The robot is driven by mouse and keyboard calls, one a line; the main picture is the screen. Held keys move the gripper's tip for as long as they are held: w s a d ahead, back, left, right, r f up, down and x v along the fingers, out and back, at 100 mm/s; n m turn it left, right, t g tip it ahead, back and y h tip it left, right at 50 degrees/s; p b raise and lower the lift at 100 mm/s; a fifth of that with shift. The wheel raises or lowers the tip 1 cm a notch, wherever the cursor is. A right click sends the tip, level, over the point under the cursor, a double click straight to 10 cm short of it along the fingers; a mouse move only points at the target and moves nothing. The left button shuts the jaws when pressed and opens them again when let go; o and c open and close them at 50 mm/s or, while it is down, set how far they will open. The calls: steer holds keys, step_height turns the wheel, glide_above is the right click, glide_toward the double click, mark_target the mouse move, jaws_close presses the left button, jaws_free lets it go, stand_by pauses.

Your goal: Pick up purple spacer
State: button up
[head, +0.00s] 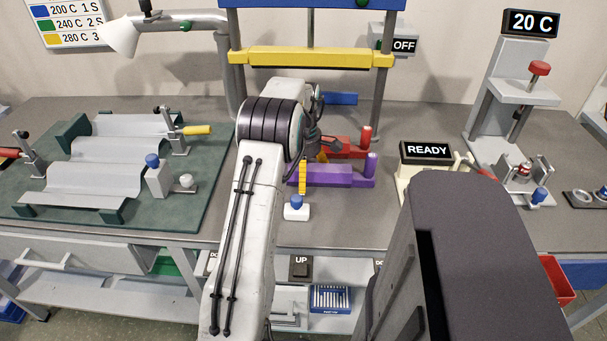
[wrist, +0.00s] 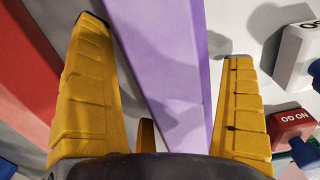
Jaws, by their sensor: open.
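The purple spacer (head: 338,176) lies on the grey bench in front of the press, a long bar with an upright purple peg at its right end. In the wrist view the purple spacer (wrist: 168,65) runs lengthwise between the two yellow fingers of my gripper (wrist: 165,42). My gripper is open, with a finger on each side of the bar and grey bench showing beside it. I cannot tell whether the fingers touch it. In the head view one yellow finger shows at the spacer's left part; the rest of the gripper is mostly hidden by my arm.
A red spacer (head: 345,148) lies just behind, and it also shows at left in the wrist view (wrist: 32,65). A blue bar (head: 341,99) lies farther back, under the press's yellow crossbar (head: 320,57). A small blue-topped block (head: 296,212) stands in front. The READY box (head: 427,152) stands at right.

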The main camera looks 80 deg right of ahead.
steer(key=c, duration=1.2)
